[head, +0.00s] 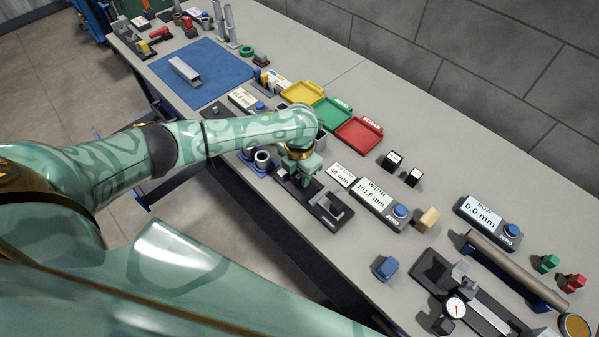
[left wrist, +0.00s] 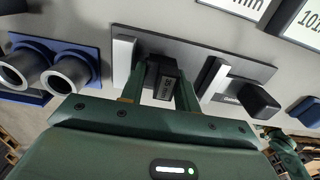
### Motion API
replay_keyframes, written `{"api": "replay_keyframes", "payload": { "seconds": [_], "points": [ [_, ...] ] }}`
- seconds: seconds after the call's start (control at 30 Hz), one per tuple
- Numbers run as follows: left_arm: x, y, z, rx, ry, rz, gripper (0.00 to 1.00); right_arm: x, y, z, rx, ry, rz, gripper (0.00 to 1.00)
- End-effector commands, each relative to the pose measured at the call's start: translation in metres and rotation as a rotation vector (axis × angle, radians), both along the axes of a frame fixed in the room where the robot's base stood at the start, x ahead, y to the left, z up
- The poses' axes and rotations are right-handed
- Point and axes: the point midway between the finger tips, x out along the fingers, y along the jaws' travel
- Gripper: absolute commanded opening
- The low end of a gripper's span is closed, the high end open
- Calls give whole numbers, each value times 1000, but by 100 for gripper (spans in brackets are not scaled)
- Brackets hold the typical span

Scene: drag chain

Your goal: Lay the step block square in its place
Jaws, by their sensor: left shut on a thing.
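The step block (left wrist: 165,82) is a small dark block with a pale label, too small to read surely. My left gripper (left wrist: 160,72) is shut on it, with one finger on each side. It also shows in the head view (head: 294,172), reaching down at the gauge; the block is hidden there. The width gauge base (left wrist: 204,50) is a dark plate; it shows in the head view too (head: 318,207). The block is between the gauge's left grey jaw (left wrist: 123,62) and right grey jaw (left wrist: 213,80). I cannot tell whether it touches the plate.
A blue holder with two grey rings (left wrist: 70,72) stands left of the gauge. The 40 mm sign (head: 340,175) and width display (head: 372,196) lie close to the right. Yellow, green and red trays (head: 360,132) stand behind.

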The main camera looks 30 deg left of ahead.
Motion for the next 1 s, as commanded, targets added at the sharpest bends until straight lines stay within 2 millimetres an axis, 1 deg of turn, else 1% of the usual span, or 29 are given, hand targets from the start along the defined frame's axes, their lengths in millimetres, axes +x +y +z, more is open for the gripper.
{"api": "replay_keyframes", "payload": {
  "seconds": [0.3,0.33,0.4,0.9,1.0],
  "points": [
    [0,0,0,0,-1,0,0,0,0,0,0,0,0,36],
    [0,0,0,0,-1,0,40,0,0,0,0,0,0,36],
    [0,0,0,0,0,0,57,0,0,0,0,0,0,36],
    [1,4,1,8,-2,2,57,0,0,0,0,0,0,36],
    [1,4,6,8,-3,2,57,0,0,2,0,-1,0,36]
  ]
}}
